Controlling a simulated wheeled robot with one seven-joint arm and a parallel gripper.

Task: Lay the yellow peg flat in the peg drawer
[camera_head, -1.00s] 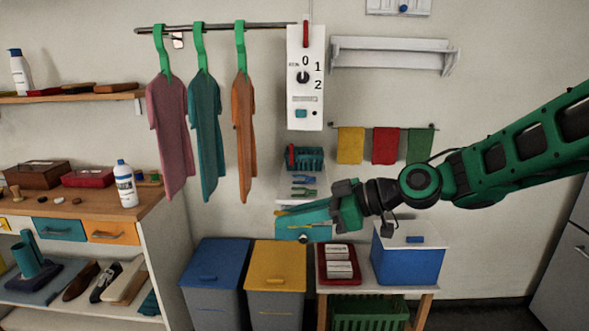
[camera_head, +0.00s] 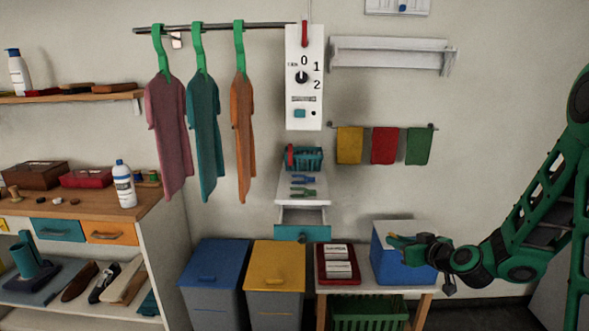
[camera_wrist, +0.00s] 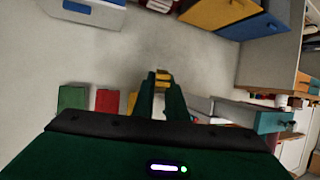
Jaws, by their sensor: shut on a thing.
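My gripper (camera_head: 396,239) is in front of the blue box, right of the drawer. It is shut on a small yellow peg (camera_wrist: 163,77), which sits between the fingertips in the wrist view. The peg shows as a small yellow-orange spot in the head view (camera_head: 393,236); its full shape is hard to make out. The peg drawer (camera_head: 303,233) has a teal front and stands pulled out under a small white wall unit. Its pale interior shows from above and looks empty. It also shows in the wrist view (camera_wrist: 273,122), at the right. My gripper is apart from it.
Blue and green pegs (camera_head: 303,192) lie on the white unit's top, with a teal basket (camera_head: 305,158) behind. Below right are a red tray (camera_head: 336,278) and a blue box (camera_head: 401,268) on a small table. A yellow-lidded bin (camera_head: 276,263) stands below the drawer.

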